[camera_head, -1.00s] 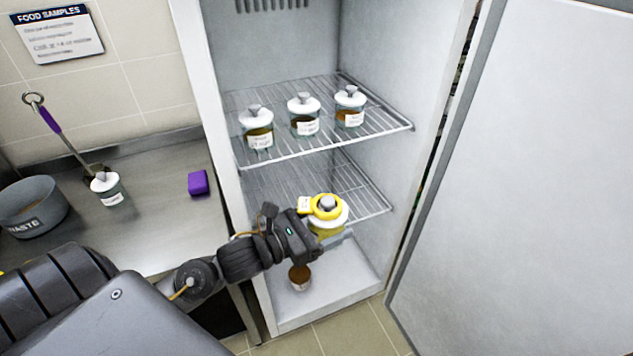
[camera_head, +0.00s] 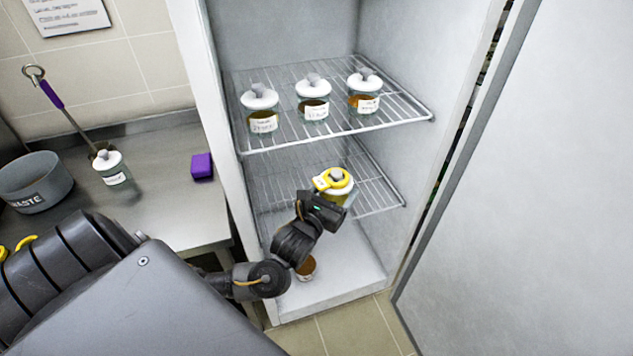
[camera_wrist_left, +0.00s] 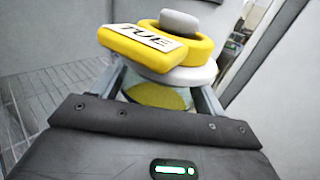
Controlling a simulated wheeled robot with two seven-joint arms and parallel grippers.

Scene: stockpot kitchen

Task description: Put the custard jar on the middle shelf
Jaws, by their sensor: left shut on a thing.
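The custard jar (camera_head: 339,190), with yellow contents, a white lid and a yellow ring around its knob, is in my left gripper (camera_head: 328,207) inside the open fridge. The left wrist view shows the jar (camera_wrist_left: 158,95) upright between the fingers, with a yellow tag reading "TUE" (camera_wrist_left: 141,42) on its lid. The middle shelf (camera_head: 378,196) is a wire rack behind and around the jar. I cannot tell whether the jar's base touches it, as the gripper hides it. My right gripper is out of view.
The upper shelf (camera_head: 400,112) holds three white-lidded jars (camera_head: 313,100). A brown-filled jar (camera_head: 306,270) stands on the fridge floor. The open door (camera_head: 540,200) is at right. A waste tub (camera_head: 35,182), another jar (camera_head: 110,168) and a purple block (camera_head: 202,166) are on the counter.

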